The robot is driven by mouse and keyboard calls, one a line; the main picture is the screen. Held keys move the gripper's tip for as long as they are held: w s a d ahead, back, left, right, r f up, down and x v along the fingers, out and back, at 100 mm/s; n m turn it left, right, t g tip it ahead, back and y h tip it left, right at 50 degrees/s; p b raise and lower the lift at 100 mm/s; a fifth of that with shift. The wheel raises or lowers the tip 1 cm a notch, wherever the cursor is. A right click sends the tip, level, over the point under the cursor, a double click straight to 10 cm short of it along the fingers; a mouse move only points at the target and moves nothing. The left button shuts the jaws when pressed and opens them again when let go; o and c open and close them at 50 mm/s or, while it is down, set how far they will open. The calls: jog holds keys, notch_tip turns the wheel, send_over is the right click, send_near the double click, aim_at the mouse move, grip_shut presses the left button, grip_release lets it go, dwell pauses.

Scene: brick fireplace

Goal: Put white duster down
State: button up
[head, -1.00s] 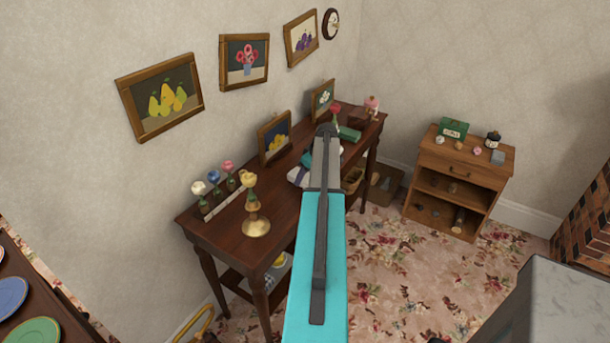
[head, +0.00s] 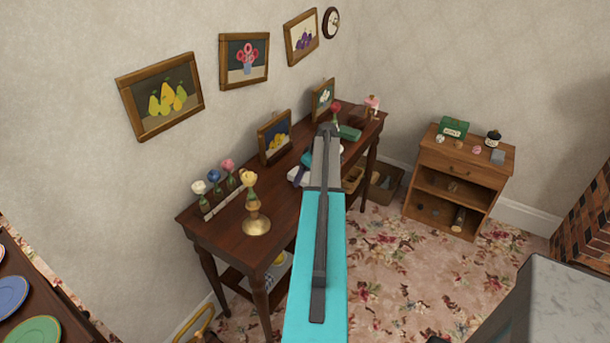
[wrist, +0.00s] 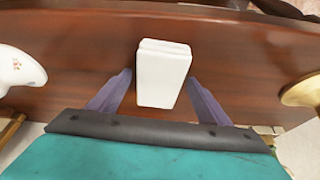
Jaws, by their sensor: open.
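The white duster (wrist: 163,66) is a plain white block on the dark wooden table (wrist: 90,60). In the wrist view it lies between the two purple fingers of my gripper (wrist: 159,80). My gripper is open, with a gap visible on each side of the block. In the head view, my arm covers most of this spot. A white thing (head: 296,176) shows beside the arm on the table (head: 232,240), but I cannot tell whether it is the duster.
A white patterned object (wrist: 18,70) and a brass-coloured round base (wrist: 302,92) flank the duster in the wrist view. A small cabinet (head: 460,165) stands to the right.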

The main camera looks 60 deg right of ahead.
jog(key=b+v, duration=0.4)
jog(key=v, duration=0.9)
jog(key=shift+s+r, duration=0.2)
jog(key=shift+r, duration=0.05)
dwell(0.4)
jog(key=shift+s, duration=0.1)
